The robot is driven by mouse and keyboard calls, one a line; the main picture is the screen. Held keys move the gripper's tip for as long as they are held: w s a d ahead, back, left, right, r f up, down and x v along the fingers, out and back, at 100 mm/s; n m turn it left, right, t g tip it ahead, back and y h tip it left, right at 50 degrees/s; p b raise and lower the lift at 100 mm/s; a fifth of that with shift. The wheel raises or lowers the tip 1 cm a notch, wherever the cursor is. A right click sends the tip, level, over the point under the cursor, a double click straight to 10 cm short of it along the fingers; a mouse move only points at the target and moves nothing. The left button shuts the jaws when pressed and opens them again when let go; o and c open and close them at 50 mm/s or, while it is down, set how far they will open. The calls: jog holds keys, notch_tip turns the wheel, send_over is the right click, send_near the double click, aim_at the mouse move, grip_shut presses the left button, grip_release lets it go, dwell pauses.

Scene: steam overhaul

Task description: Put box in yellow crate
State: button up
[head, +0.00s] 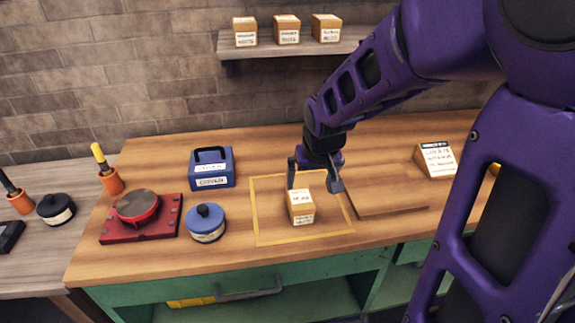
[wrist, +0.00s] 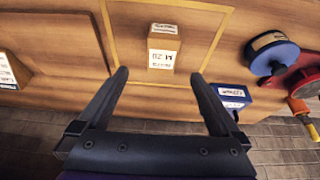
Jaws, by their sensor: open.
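A small cardboard box (head: 301,208) with white labels stands inside a yellow outlined square on the wooden workbench. It also shows in the wrist view (wrist: 164,57), ahead of and roughly centred between my fingertips. My gripper (head: 315,185) is open, with its fingers pointing down just behind and above the box; nothing is held. No whole yellow crate is clearly seen.
A blue case (head: 211,168), a blue round tin (head: 205,223) and a red fixture (head: 140,213) stand left of the square. A brown board (head: 390,190) lies to its right, with a labelled carton (head: 436,160) beyond. Small boxes sit on the wall shelf (head: 290,47).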

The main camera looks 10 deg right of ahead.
aim_at(301, 199)
jog(key=x, duration=1)
jog(key=shift+w+a+f, duration=0.1)
jog(key=shift+w+f, duration=0.15)
jog(key=shift+f, duration=0.05)
jog(key=b+x, duration=0.1)
jog(key=x, duration=0.1)
jog(key=b+x, duration=0.1)
jog(key=x, duration=0.2)
jog(key=shift+w+a, duration=0.2)
jog(key=shift+w, duration=0.15)
jog(key=shift+r, duration=0.1)
grip_shut()
